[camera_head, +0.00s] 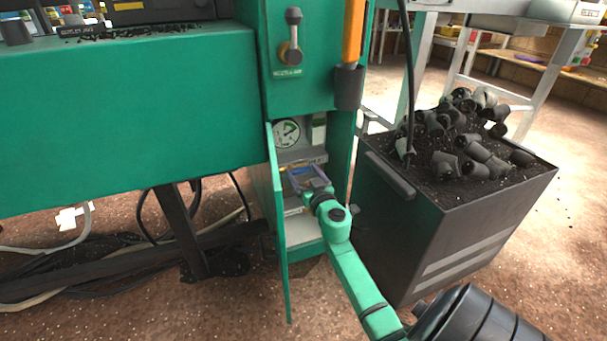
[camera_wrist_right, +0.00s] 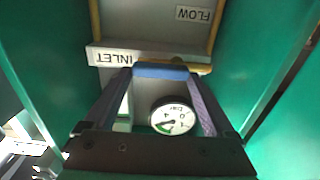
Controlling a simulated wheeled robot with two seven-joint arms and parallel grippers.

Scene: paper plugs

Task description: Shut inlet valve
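The inlet valve's blue handle (camera_wrist_right: 161,71) lies level beside the white INLET label (camera_wrist_right: 115,58) in the right wrist view. My right gripper (camera_wrist_right: 160,78) has its two fingers spread wide, with their tips at either end of the handle. I cannot tell whether they touch it. In the head view, my right gripper (camera_head: 304,170) reaches into the open lower compartment of the green cabinet (camera_head: 318,105). There the gripper partly hides the valve. A round dial gauge (camera_head: 287,133) is above the gripper; it also shows in the wrist view (camera_wrist_right: 172,117). My left gripper is not in view.
The open cabinet door (camera_head: 277,225) stands close left of my right arm. A dark bin (camera_head: 440,240) full of black plugs is close on the right. A nozzle air lever (camera_head: 292,40) is above the compartment. Cables lie on the floor at left.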

